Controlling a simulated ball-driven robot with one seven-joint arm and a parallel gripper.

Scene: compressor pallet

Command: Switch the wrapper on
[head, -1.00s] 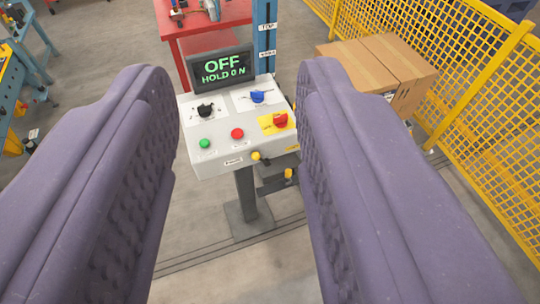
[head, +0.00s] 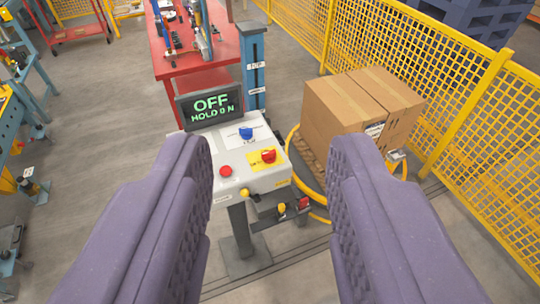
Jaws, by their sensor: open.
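The wrapper's control panel (head: 256,185) is a light grey sloped box on a post, in the middle of the head view. Its display (head: 211,106) reads "OFF" and "HOLD 0 N" in green. A blue knob (head: 246,133), a red knob on a yellow plate (head: 268,156) and a red button (head: 226,170) show on the face. The panel's left part, where a black knob and a green button showed earlier, is hidden behind my left finger. My gripper (head: 270,165) is open and empty, its two purple padded fingers on either side of the view, apart from the visible controls.
Cardboard boxes (head: 350,115) stand on a pallet inside a yellow ring (head: 312,190) to the right. A yellow mesh fence (head: 440,95) runs along the right. A red table (head: 168,70) stands behind the panel. Grey floor is clear in front.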

